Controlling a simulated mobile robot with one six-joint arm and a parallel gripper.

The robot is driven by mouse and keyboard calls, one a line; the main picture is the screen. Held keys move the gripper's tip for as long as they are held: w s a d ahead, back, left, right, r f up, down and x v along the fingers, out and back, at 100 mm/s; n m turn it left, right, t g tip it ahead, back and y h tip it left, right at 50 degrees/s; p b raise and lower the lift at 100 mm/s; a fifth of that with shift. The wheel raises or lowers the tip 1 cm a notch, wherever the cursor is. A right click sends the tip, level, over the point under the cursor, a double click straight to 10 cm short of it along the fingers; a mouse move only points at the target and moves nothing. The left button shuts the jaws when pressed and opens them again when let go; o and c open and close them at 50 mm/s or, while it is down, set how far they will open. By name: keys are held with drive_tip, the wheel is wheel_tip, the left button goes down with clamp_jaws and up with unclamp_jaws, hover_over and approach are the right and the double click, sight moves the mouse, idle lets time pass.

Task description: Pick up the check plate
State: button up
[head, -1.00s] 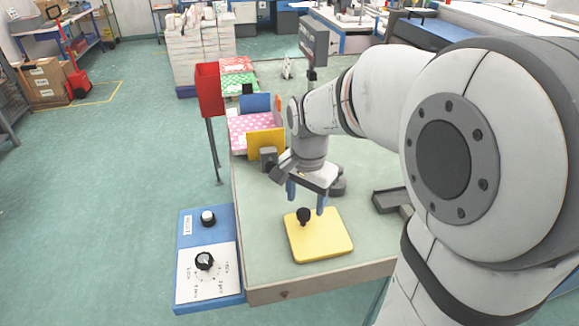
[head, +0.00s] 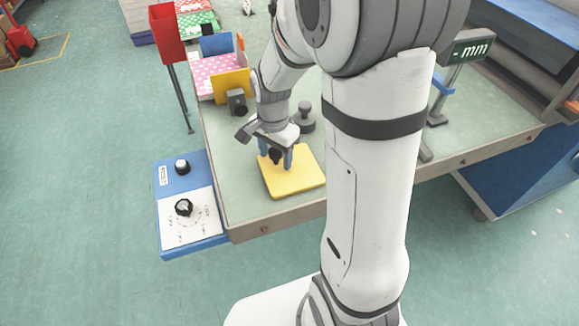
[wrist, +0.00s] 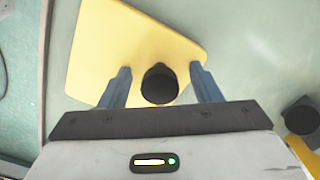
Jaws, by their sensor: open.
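The check plate (head: 297,177) is a flat yellow plate with a black knob (head: 276,156), lying on the light green table near its front left corner. My gripper (head: 275,162) is over the plate, its two blue fingers pointing down on either side of the knob. In the wrist view the yellow plate (wrist: 125,45) lies beyond the fingers. The black knob (wrist: 160,84) stands between the open fingers of my gripper (wrist: 160,86), with a gap on each side. The fingertips' exact height against the plate is hard to tell.
A blue control box with dials (head: 188,205) sits at the table's left edge. A grey round weight-like piece (head: 304,118) stands behind the plate. A pink dotted bin with a yellow front (head: 231,86) and a red bin (head: 167,33) are farther back. A display reading "mm" (head: 470,49) stands at right.

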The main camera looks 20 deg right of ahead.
drive_tip(key=shift+c, duration=0.4)
drive_tip(key=c, duration=1.1)
drive_tip(key=shift+c, duration=0.2)
